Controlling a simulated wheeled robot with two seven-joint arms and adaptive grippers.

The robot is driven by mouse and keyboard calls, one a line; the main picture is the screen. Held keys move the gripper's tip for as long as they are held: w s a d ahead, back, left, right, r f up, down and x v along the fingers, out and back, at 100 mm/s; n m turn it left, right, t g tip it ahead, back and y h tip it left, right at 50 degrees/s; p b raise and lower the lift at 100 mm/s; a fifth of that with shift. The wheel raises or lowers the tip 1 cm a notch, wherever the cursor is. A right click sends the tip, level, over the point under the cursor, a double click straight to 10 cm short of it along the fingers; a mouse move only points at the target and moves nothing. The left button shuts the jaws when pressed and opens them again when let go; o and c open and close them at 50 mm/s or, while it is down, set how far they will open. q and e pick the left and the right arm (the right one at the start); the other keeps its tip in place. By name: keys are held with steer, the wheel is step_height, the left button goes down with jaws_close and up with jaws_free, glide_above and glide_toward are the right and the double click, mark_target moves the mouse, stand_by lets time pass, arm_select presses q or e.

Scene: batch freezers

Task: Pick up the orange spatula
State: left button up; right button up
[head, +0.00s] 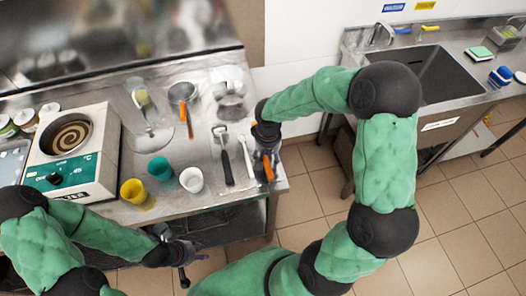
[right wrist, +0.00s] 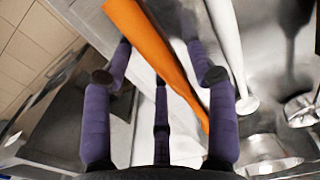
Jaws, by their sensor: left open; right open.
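The orange spatula (head: 268,170) lies near the right end of the steel table in the head view, partly hidden by my right gripper. In the right wrist view the orange spatula (right wrist: 165,60) runs diagonally from the top left toward the right finger. My right gripper (head: 266,153) is open just at the spatula; its purple fingers (right wrist: 165,85) stand apart around the lower part of the picture. I cannot tell whether they touch it. My left gripper (head: 182,255) is open and empty, in front of the table's front edge.
A white utensil (head: 246,156) and a dark-handled one (head: 226,160) lie just left of the spatula. Yellow (head: 135,191), teal (head: 161,168) and white (head: 191,180) cups stand further left. An orange-handled pan (head: 184,93) lies behind.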

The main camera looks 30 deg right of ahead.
jaws_close()
steer(key=shift+r, duration=0.1)
